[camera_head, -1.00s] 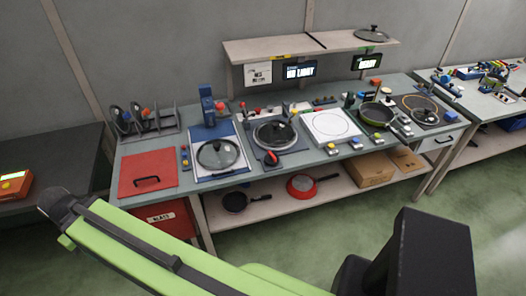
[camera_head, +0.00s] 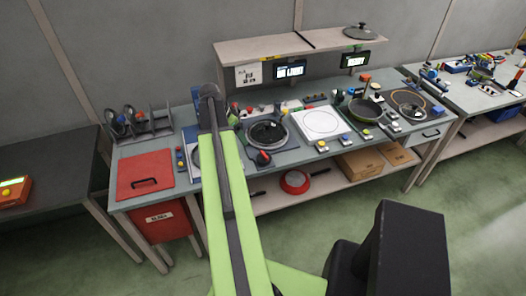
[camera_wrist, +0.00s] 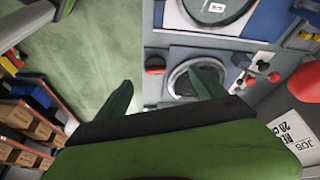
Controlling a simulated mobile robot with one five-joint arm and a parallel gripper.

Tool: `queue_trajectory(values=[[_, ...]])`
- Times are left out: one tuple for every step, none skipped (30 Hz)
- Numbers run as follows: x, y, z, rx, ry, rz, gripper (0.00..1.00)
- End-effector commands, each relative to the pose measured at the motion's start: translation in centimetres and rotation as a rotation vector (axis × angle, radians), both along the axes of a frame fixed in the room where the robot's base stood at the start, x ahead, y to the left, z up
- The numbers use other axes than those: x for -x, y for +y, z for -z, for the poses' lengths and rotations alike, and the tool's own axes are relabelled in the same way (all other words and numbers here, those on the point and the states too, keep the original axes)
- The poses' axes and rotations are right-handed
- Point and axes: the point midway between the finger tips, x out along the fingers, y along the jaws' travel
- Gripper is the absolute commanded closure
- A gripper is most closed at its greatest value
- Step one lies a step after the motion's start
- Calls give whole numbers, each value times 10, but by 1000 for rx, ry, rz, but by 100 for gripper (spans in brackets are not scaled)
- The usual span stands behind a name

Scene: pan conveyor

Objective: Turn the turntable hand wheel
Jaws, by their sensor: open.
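The turntable station (camera_head: 289,148) holds a round dark disc (camera_head: 268,133) in the middle of the workbench. A black part with a red knob (camera_head: 263,158) sits at its front edge; I cannot tell for sure whether this is the hand wheel. In the wrist view a red knob (camera_wrist: 155,65) shows beside a round disc (camera_wrist: 190,79). My gripper (camera_wrist: 160,92) is open and empty, its two green fingers apart. One fingertip overlaps the disc in the picture; contact does not show. In the head view my gripper is not distinguishable behind my green arm.
A red panel with a handle (camera_head: 146,172) lies on the bench's left end. A white square plate (camera_head: 319,122) and a pan (camera_head: 364,109) stand to the right. A shelf (camera_head: 235,50) runs above the bench. A red pan (camera_head: 295,182) lies below. Green floor is open in front.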

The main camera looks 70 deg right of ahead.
Motion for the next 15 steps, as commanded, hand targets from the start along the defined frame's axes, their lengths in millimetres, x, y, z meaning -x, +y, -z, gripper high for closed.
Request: queue_trajectory(values=[[19, -16, -4, 16, -4, 67, 20], [27, -22, -5, 24, -7, 95, 20], [35, -27, -6, 33, -8, 125, 20], [39, -29, -6, 36, -8, 138, 20], [42, -31, -6, 39, -9, 146, 20], [43, -31, -6, 41, -9, 152, 20], [43, -31, -6, 41, -10, 153, 20], [43, -31, -5, 41, -10, 153, 20], [43, -31, -4, 41, -10, 151, 20], [43, -31, -2, 41, -10, 150, 20], [43, -32, 0, 41, -10, 150, 20], [44, -33, 3, 41, -9, 150, 20], [45, -33, 6, 40, -10, 150, 20], [45, -34, 10, 40, -10, 150, 20], [47, -36, 16, 40, -10, 150, 20]])
